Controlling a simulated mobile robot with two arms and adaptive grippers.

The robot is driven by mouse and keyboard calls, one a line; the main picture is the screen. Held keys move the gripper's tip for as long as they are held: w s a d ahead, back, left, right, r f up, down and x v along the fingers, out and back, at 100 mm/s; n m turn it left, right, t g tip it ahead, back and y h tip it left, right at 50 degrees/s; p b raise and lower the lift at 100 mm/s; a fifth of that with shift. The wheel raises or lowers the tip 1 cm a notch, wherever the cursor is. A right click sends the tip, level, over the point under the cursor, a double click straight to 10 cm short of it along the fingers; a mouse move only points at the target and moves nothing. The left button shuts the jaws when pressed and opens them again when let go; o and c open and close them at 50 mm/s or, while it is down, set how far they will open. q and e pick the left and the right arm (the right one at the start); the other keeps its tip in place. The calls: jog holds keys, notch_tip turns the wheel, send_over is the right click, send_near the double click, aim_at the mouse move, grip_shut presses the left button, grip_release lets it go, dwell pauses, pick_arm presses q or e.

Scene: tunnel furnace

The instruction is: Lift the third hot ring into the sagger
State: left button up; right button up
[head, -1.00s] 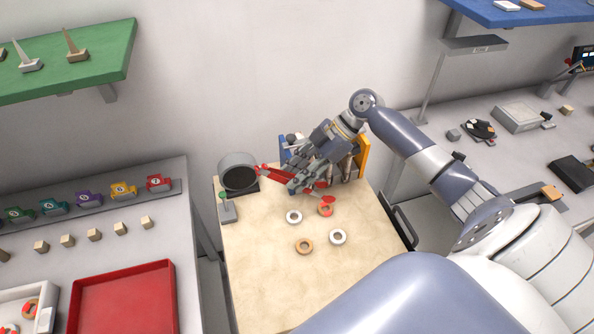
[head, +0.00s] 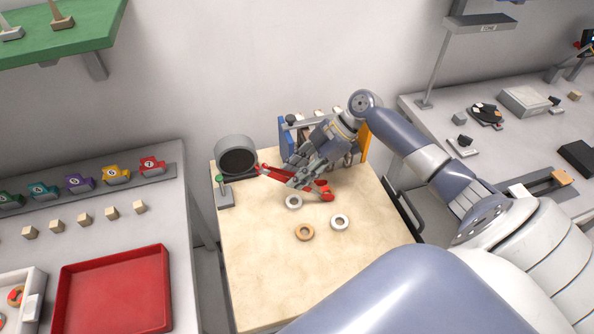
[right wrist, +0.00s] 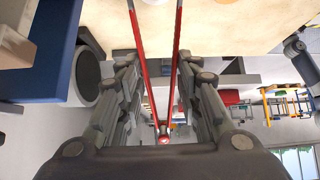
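My right gripper (head: 302,172) is over the far part of the tan table, its fingers around a pair of red tongs (head: 278,175). In the right wrist view the tongs (right wrist: 178,60) run between the two fingers, which lie close against them. The tongs' right end is at a red-orange ring (head: 327,196). The ring is partly covered, and I cannot tell whether the tongs grip it or whether it is off the table. A white box (head: 36,308) at the lower left edge, possibly the sagger, holds ring-shaped pieces and is cut off. My left gripper is not in view.
A red tray (head: 115,290) lies on the left bench. The front of the tan table is clear.

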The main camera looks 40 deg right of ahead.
grip_shut()
jog(key=shift+r, duration=0.1)
notch_tip(320, 180, up, 12)
jog(key=p, duration=0.9)
